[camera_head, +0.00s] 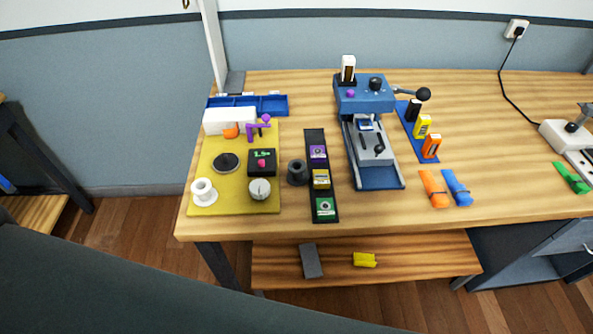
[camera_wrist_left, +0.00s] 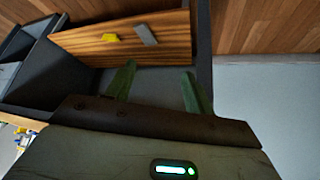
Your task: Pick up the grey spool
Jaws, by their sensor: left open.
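The dark grey spool (camera_head: 297,172) stands upright on the wooden table in the head view. It sits between the yellow mat (camera_head: 237,205) and the black strip (camera_head: 331,214), apart from any gripper. My left gripper (camera_wrist_left: 158,72) shows in the left wrist view with its two green fingers apart and nothing between them. It does not show in the head view. The spool does not show in the left wrist view. My right gripper is in neither view.
A white spool (camera_head: 203,191), a black timer (camera_head: 262,162) and a round dial (camera_head: 260,189) stand on the mat. A blue press (camera_head: 364,95) stands right of the strip. The lower shelf (camera_head: 420,252) holds a grey block (camera_head: 311,261) and a yellow piece (camera_head: 365,260).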

